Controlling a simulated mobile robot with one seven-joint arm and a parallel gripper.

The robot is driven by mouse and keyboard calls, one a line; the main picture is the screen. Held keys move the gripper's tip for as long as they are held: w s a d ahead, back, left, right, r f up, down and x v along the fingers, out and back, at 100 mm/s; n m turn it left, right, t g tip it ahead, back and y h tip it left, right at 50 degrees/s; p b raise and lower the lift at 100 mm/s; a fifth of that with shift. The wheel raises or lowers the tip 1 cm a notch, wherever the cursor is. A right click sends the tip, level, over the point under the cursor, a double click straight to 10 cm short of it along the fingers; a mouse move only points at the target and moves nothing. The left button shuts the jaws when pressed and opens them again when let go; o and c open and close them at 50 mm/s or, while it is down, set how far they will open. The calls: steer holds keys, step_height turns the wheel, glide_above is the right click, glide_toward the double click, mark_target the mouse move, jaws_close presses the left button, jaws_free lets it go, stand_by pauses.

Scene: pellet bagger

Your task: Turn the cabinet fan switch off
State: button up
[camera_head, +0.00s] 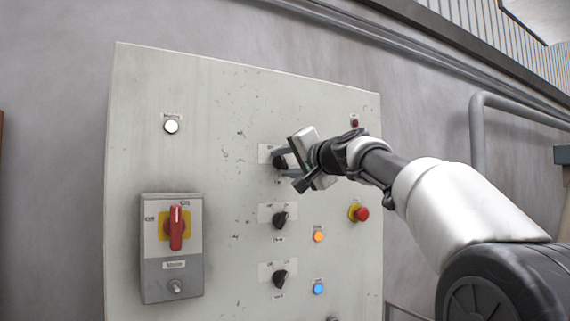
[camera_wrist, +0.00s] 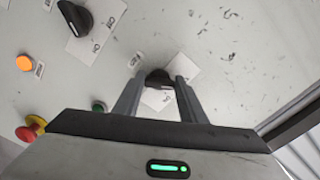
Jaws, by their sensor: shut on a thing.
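A light grey cabinet panel (camera_head: 225,130) carries several black rotary knobs in a column. My gripper (camera_head: 284,160) is at the top knob (camera_head: 279,161), its fingers on either side of it. In the wrist view my gripper (camera_wrist: 158,88) is shut on this black knob (camera_wrist: 158,77), which has a white label plate behind it. The labels are too small to read, so I cannot tell which knob is the fan switch. The middle knob (camera_head: 280,219) and lower knob (camera_head: 280,278) stand below, untouched. The middle knob also shows at upper left in the wrist view (camera_wrist: 75,17).
A red main switch (camera_head: 176,228) sits in a grey box at lower left. A red emergency button (camera_head: 361,214) is close below my arm. An orange lamp (camera_head: 319,236) and a blue lamp (camera_head: 318,289) are right of the knobs. A pipe (camera_head: 477,130) runs at right.

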steer(key=o, duration=1.1)
steer(key=shift+c, duration=0.2)
steer(key=b+v, duration=0.5)
steer(key=v, duration=1.2)
steer(key=shift+d, duration=0.2)
steer(key=shift+s, duration=0.15)
